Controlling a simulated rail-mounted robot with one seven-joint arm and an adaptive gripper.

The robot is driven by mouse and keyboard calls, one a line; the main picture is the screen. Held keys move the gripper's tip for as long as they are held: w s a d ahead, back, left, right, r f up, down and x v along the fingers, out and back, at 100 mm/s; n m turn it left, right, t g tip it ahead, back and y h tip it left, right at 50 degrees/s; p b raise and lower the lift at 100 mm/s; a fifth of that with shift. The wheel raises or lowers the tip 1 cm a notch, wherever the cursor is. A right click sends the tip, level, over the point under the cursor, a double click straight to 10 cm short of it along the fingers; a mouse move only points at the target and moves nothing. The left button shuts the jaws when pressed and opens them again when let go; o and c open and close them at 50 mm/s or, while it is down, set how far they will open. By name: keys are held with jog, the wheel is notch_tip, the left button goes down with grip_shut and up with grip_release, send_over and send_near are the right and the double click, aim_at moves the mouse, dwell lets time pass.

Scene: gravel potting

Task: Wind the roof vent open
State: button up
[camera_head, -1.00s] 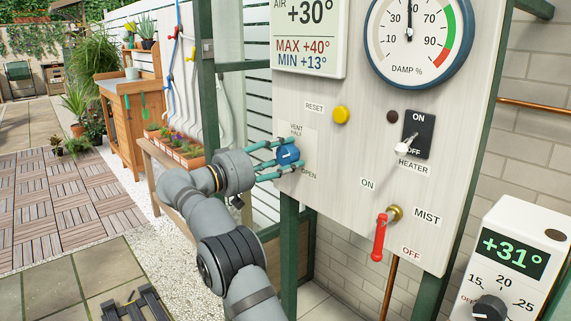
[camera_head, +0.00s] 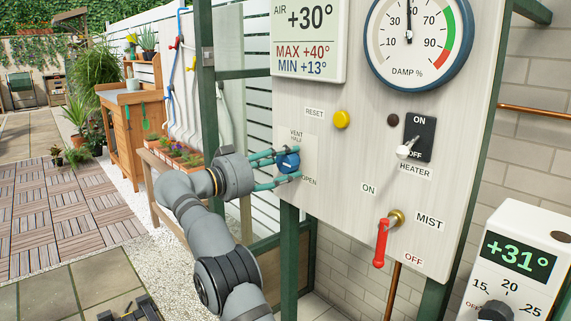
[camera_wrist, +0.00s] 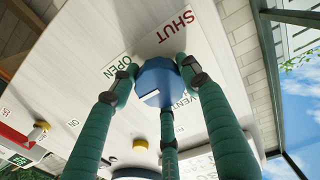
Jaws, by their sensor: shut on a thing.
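The vent control is a round blue knob (camera_head: 288,161) with a white mark, on the pale control board. The labels VENT and HALF are above it and OPEN below it in the head view. My gripper (camera_head: 275,168) has green fingers and is shut around the knob. In the wrist view my gripper (camera_wrist: 160,85) has its fingertips at the sides of the knob (camera_wrist: 157,80). The wrist view also shows a SHUT label (camera_wrist: 175,27) and the OPEN label (camera_wrist: 118,67). The white mark lies near the knob's lower edge there, apart from the OPEN label. The roof vent itself is not identifiable.
A yellow RESET button (camera_head: 341,119), a black HEATER switch (camera_head: 418,136) and a red MIST lever (camera_head: 381,243) sit right of the knob. A white thermostat (camera_head: 515,265) stands lower right. A green post (camera_head: 289,255) runs below the board.

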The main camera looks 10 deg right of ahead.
jog(key=o, duration=1.1)
jog(key=v, duration=1.2)
jog(key=x, duration=1.2)
